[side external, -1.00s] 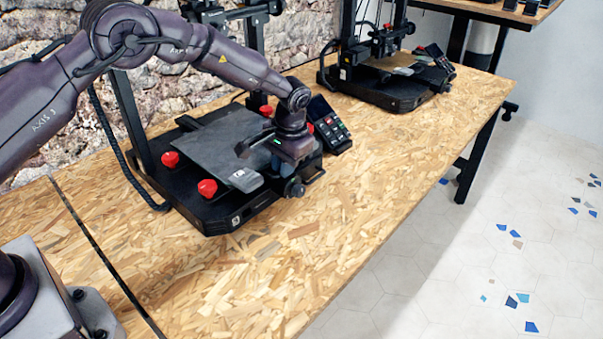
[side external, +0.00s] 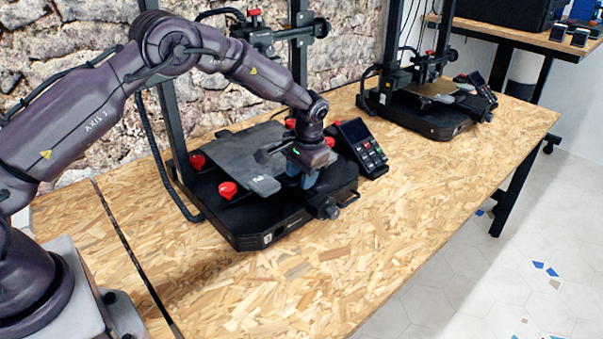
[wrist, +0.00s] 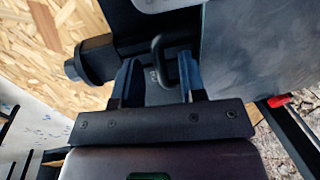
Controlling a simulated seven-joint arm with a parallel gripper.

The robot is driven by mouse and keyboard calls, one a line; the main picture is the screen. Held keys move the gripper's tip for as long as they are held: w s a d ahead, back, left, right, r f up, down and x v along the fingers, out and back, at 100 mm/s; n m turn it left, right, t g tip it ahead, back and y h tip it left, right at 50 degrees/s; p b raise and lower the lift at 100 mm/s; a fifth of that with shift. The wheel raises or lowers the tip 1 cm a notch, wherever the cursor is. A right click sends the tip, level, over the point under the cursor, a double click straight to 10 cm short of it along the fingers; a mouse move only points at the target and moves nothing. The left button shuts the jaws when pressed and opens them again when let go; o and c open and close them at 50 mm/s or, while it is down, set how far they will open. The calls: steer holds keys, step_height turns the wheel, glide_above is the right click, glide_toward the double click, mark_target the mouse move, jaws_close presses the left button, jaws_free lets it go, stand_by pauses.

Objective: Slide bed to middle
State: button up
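The printer bed (side external: 225,152) is a dark grey plate with a light tab (side external: 263,185) at its front edge, lying over the near printer's black base (side external: 270,218). The bed (wrist: 255,55) fills the upper right of the wrist view. My gripper (side external: 302,182) is low over the right side of this printer, to the right of the tab. In the wrist view my gripper (wrist: 160,78) has its two blue fingers apart. A black loop handle (wrist: 158,50) shows at the gap between them; contact cannot be told. No finger visibly holds the bed.
Red knobs (side external: 228,190) stand around the bed. A control screen with keys (side external: 360,147) is right of my gripper. The printer's uprights (side external: 165,125) rise behind. A second printer (side external: 425,100) stands farther back. The wooden table (side external: 320,275) is clear in front.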

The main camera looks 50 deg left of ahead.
step_height(320, 180, up, 13)
steer(key=d, duration=0.2)
steer(key=shift+d, duration=0.15)
stand_by(0.3)
step_height(320, 180, up, 6)
steer(key=d, duration=0.3)
stand_by(0.4)
steer(key=shift+f, duration=0.1)
steer(key=s+a+r+t+h, duration=0.1)
steer(key=s+r+t, duration=0.1)
steer(key=s, duration=1.4)
steer(key=s+a+r+t+h, duration=0.1)
steer(key=s+r+t, duration=0.2)
steer(key=s, duration=1.3)
steer(key=shift+s+r+t, duration=0.25)
steer(key=shift+r+t, duration=0.05)
steer(key=shift+r, duration=0.55)
